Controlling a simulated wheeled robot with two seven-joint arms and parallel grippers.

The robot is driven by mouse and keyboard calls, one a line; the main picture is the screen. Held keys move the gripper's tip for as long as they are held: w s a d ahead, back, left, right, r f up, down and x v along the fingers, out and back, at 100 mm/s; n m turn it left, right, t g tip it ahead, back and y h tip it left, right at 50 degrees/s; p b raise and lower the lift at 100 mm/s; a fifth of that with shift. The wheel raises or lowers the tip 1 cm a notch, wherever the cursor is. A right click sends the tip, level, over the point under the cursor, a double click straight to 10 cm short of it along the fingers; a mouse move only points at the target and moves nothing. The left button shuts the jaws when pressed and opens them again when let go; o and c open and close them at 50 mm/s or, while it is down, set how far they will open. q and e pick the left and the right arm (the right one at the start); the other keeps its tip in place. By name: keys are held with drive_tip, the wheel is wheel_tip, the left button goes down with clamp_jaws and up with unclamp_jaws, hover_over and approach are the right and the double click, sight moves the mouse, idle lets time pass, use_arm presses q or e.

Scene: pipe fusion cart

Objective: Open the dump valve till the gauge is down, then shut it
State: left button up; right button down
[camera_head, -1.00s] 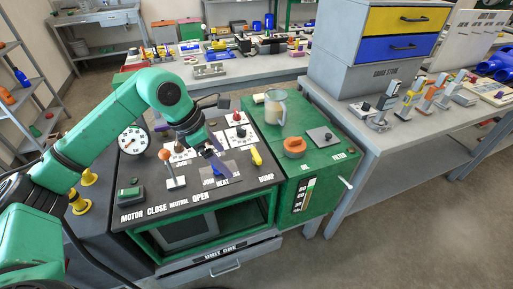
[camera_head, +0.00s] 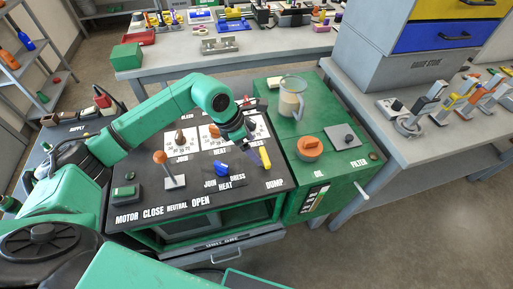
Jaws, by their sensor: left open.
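The dump valve's yellow handle (camera_head: 265,158) stands at the right edge of the dark control panel (camera_head: 150,212), above the word DUMP. My left gripper (camera_head: 252,140) is open, with its fingertips just above and left of this handle. I cannot tell whether they touch it. Nothing shows between the fingers. The round pressure gauge at the panel's back left is hidden behind my left arm, so its needle cannot be read. My right gripper is out of view.
An orange-topped lever (camera_head: 161,158), a blue knob (camera_head: 221,168) and a green motor switch (camera_head: 125,192) are on the panel. On the green top to the right stand a clear jug (camera_head: 291,98) and an orange oil cap (camera_head: 309,147). A grey bench (camera_head: 390,150) is farther right.

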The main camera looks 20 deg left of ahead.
sight(265, 154)
use_arm(q)
drive_tip(key=d+f, duration=0.1)
drive_tip(key=w+d+f, duration=0.1)
drive_tip(key=d+f, duration=0.1)
drive_tip(key=shift+w+f, duration=0.2)
drive_tip(key=shift+f, duration=0.05)
drive_tip(key=shift+w+d+f, duration=0.25)
drive_tip(key=shift+d+f, duration=0.3)
drive_tip(key=shift+f, duration=0.05)
drive_tip(key=shift+a, duration=0.25)
drive_tip(key=shift+a+r, duration=0.1)
drive_tip(key=shift+a, duration=0.3)
drive_tip(key=c, duration=1)
drive_tip(key=shift+d+r, duration=0.1)
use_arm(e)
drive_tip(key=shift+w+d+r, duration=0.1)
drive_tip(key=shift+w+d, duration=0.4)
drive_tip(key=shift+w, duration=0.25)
